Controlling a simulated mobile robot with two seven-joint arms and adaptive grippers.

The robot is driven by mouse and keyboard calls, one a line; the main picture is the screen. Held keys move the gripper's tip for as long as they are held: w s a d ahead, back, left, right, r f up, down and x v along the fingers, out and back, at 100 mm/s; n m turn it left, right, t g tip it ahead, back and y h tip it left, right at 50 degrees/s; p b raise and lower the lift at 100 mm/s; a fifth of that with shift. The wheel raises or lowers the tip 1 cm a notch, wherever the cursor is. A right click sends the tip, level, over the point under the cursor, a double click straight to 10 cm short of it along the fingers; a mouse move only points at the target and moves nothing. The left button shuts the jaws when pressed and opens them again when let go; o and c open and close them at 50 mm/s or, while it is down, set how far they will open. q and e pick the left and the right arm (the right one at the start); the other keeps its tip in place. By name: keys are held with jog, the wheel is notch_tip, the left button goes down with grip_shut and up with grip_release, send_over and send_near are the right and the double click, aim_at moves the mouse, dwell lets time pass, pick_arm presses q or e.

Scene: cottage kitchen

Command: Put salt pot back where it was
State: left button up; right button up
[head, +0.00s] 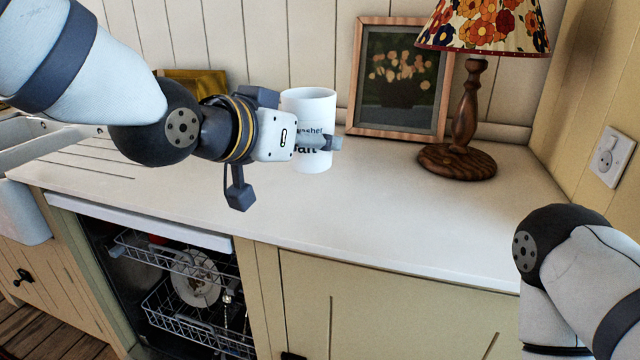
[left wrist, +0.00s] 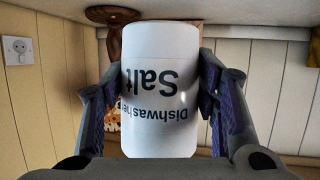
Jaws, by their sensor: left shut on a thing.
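The salt pot (head: 309,104) is a white cylinder with dark lettering, upright at the back of the worktop in the head view. In the left wrist view the salt pot (left wrist: 160,50) appears upside down and reads "Dishwasher Salt". My left gripper (head: 325,143) is shut on it, with a finger across its lower part. In the left wrist view the fingers of my left gripper (left wrist: 162,95) press on both sides of the pot. I cannot tell whether the pot's base touches the worktop. My right gripper is out of view; only my right arm shows.
A framed picture (head: 360,90) leans at the back wall, right of the pot. A lamp (head: 467,110) with a flowered shade stands further right. The worktop (head: 400,215) is clear in front. Below it, an open dishwasher (head: 165,240) shows racks and a plate. A sink (head: 20,185) is at left.

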pick_arm(q)
jog(key=w+f, duration=0.3)
jog(key=w+f+b, duration=0.1)
jog(key=w+f, duration=0.2)
jog(key=w, duration=0.1)
jog(key=w+f+b, duration=0.1)
jog(key=w+f, duration=0.2)
jog(key=shift+w+d+f, duration=0.1)
jog(key=shift+w+d, duration=0.2)
jog(key=f, duration=0.3)
jog(key=shift+w+f+b, duration=0.3)
jog(key=shift+w+b, duration=0.05)
jog(key=shift+b, duration=0.05)
jog(key=shift+r, duration=0.1)
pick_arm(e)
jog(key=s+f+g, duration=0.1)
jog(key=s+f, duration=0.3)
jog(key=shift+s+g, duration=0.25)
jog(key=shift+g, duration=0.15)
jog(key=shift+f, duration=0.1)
pick_arm(q)
jog(key=shift+f, duration=0.2)
jog(key=o, duration=1.2)
jog(key=shift+r, duration=0.1)
